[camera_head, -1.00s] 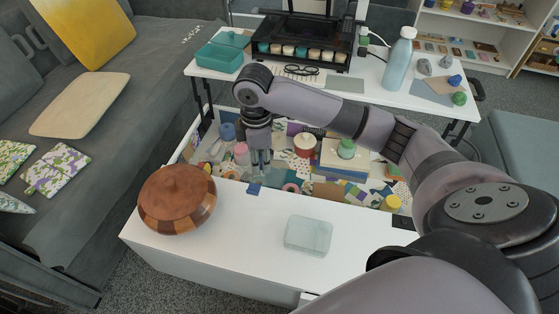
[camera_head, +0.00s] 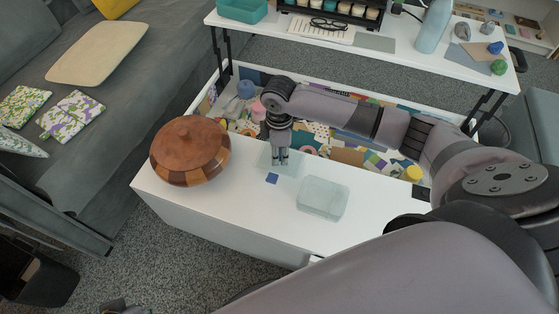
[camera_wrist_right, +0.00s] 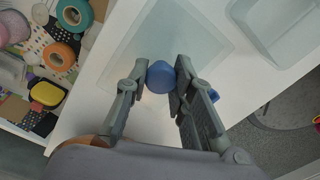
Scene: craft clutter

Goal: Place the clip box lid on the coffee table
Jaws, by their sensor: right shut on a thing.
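The clip box lid (camera_head: 281,164) is a thin, clear pane with a small blue clip tab (camera_head: 272,178) on its front edge. My right gripper (camera_head: 280,156) is shut on it. In the right wrist view, the fingers (camera_wrist_right: 162,84) close around a round blue part (camera_wrist_right: 161,75), and the clear pane (camera_wrist_right: 206,33) spreads out beyond. The lid is over the back edge of the white coffee table (camera_head: 255,208); I cannot tell whether it touches. The clear clip box (camera_head: 323,199) stands on the table to its right. My left gripper is not in view.
A wooden lidded bowl (camera_head: 190,151) stands at the table's left end. Behind the white top is an open compartment full of craft things, with a yellow pot (camera_head: 411,174). A raised white top (camera_head: 385,57) holds a bottle (camera_head: 433,27). White surface is bare in front of the lid.

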